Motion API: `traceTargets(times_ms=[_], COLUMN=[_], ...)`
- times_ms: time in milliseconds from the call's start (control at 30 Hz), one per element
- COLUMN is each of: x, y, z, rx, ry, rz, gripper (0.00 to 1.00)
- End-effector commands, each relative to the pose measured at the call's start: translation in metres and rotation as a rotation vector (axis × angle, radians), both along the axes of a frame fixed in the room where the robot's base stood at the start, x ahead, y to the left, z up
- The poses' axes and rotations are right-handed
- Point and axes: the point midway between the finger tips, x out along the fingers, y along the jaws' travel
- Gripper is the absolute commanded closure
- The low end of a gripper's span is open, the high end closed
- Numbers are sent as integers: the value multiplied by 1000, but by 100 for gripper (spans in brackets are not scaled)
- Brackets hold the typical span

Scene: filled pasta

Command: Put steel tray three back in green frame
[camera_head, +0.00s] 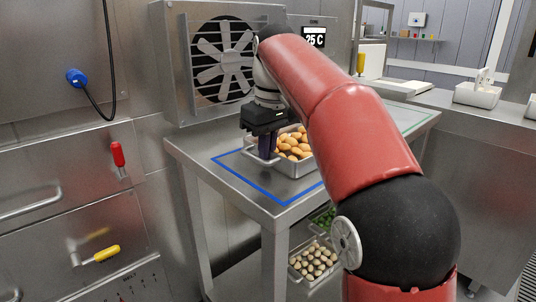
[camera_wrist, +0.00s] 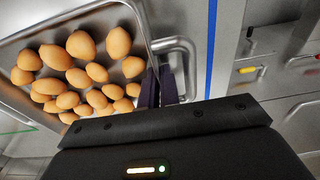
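A steel tray (camera_head: 296,168) full of orange-brown, egg-like pieces (camera_head: 294,146) is on the steel table, within the blue frame (camera_head: 283,199). No number shows on the tray. In the wrist view the tray's rim (camera_wrist: 146,22) and looped handle (camera_wrist: 188,58) are close up. My gripper (camera_head: 266,150) points down at this handle end. Its dark purple fingers (camera_wrist: 160,88) stand close together at the handle beside the rim; whether they clamp the metal is unclear. The green frame (camera_head: 424,121) is at the table's far right end, partly hidden by my arm.
Trays with pale pieces (camera_head: 314,260) and green pieces (camera_head: 326,216) are on a shelf below. A fan unit (camera_head: 222,60) stands behind the table. Cabinets with red (camera_head: 118,154) and yellow (camera_head: 106,253) handles are at left. My red arm covers the table's middle.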

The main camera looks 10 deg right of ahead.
Motion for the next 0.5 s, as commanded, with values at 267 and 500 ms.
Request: traceTargets(times_ms=[267, 500], x=[0, 0], y=[0, 0], z=[-2, -1], rx=[1, 1], ry=[-1, -1], rz=[0, -1], gripper=[93, 75])
